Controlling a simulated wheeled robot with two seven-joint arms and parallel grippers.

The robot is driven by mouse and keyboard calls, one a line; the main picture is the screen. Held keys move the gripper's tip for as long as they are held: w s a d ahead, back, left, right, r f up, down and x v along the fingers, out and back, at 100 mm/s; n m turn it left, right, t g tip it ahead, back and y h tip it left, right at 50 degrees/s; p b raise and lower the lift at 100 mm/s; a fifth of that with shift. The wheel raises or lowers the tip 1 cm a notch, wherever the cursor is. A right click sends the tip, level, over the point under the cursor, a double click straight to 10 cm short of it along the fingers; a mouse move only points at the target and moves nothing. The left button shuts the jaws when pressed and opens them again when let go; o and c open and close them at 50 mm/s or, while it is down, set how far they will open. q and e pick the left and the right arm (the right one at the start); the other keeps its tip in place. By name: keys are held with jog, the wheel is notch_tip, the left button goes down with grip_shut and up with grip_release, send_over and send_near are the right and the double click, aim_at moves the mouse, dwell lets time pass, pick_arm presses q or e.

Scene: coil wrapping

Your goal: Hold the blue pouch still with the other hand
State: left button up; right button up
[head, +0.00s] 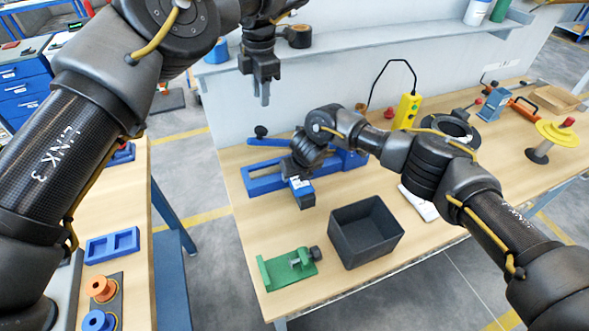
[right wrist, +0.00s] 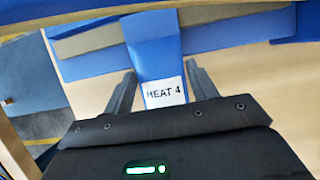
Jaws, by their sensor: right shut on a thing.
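The blue pouch (right wrist: 154,58), with a white label reading HEAT 4, lies between the fingers of my right gripper (right wrist: 160,92) in the right wrist view. The gripper is shut on it. In the head view my right gripper (head: 303,196) is low over the table, in front of a long blue fixture, and mostly hides the pouch. My left gripper (head: 261,97) hangs high at the upper middle, pointing down, apart from the pouch. Nothing shows in it, and its finger gap is unclear from this angle.
The blue fixture (head: 262,182) stands behind the right gripper. A black open bin (head: 366,232) and a green clamp fixture (head: 288,267) are in front. A yellow device (head: 406,111) and a yellow spool (head: 562,135) stand farther right. A side bench (head: 135,190) is at left.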

pick_arm(q)
jog(key=shift+d+f, duration=0.15)
jog(key=shift+f, duration=0.05)
jog(key=shift+c, duration=1.3)
jog(key=d+n+h, duration=0.1)
jog(key=d, duration=0.1)
jog(key=d+f+n+h, duration=0.1)
jog(key=d+h, duration=0.1)
jog(key=d+n+h, duration=0.2)
jog(key=shift+s+d+f+g, duration=0.2)
jog(key=shift+s+d+g, duration=0.1)
jog(key=shift+d+g, duration=0.1)
grip_shut()
jog(key=s+d+r+n+h, duration=0.1)
jog(key=d+n+h, duration=0.3)
jog(key=n+h, duration=0.15)
jog(key=a+f+n+t+h, duration=0.2)
jog(key=a+n+t, duration=0.1)
jog(key=a+n, duration=0.7)
jog(key=s+a+f+n+t+h, duration=0.1)
jog(key=a+f+n+t+h, duration=0.1)
jog(key=a+n, duration=0.9)
jog(key=n+t+h, duration=0.1)
jog(key=n, duration=0.3)
jog(key=shift+s+a+f+t+h, duration=0.2)
jog(key=shift+s+f+t+h, duration=0.05)
jog(key=shift+f+t+h, duration=0.15)
